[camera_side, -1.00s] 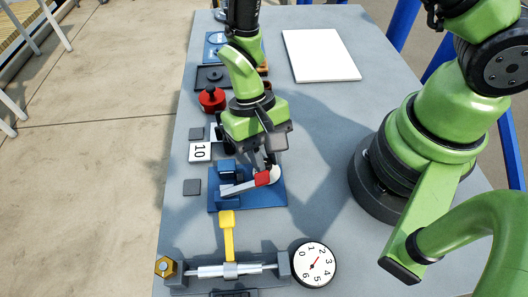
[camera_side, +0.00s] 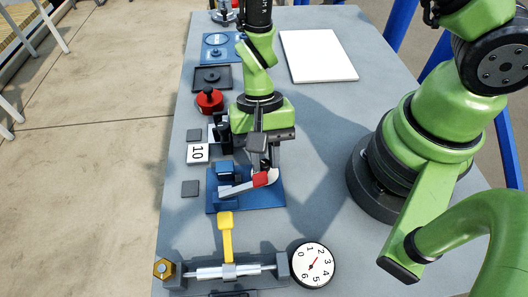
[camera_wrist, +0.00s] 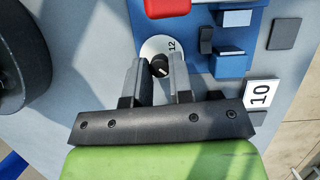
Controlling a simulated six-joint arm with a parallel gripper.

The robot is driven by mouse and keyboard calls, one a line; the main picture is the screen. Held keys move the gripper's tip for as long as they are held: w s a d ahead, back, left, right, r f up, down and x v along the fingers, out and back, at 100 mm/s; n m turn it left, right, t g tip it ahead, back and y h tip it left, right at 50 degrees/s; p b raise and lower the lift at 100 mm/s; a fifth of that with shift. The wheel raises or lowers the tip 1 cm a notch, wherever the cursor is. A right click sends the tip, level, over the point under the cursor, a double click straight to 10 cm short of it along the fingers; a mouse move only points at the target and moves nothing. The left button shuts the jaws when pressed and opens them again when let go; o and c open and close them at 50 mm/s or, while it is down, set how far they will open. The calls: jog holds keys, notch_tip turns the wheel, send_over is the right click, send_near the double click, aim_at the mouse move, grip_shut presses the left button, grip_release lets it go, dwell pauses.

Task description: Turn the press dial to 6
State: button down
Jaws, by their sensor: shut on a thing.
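The press is a blue base (camera_side: 243,201) with a red-tipped lever (camera_side: 261,180). Its white dial (camera_wrist: 150,48) has a black knob (camera_wrist: 160,66) and shows the number 12 near the knob; other numbers are hidden or too small to read. My gripper (camera_wrist: 159,68) is shut on the knob, one finger on each side. In the side view my gripper (camera_side: 262,164) is low over the press's back edge, and only a sliver of the white dial (camera_side: 275,175) shows beside the red tip.
A card marked 10 (camera_side: 198,153) and dark square pads lie left of the press. A round gauge (camera_side: 313,264) and a clamp with a yellow handle (camera_side: 227,235) are in front. A red knobbed pot (camera_side: 210,100) and a white board (camera_side: 317,54) are farther back.

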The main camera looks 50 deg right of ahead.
jog(key=c, duration=1)
grip_release()
jog(key=v, duration=1)
jog(key=shift+d, duration=0.1)
jog(key=s+d+r+n+t, duration=0.1)
jog(key=s+d+r+t, duration=0.1)
jog(key=r, duration=0.4)
jog(key=s+d+r+n+t, duration=0.1)
jog(key=s+d+r+t, duration=0.2)
jog(key=r+t, duration=0.2)
jog(key=s+d+r+n+t, duration=0.2)
jog(key=s+d+r+t, duration=0.1)
jog(key=r, duration=0.5)
jog(key=shift+s+r+t+h, duration=0.2)
jog(key=shift+s+t+h, duration=0.1)
jog(key=shift+h, duration=0.1)
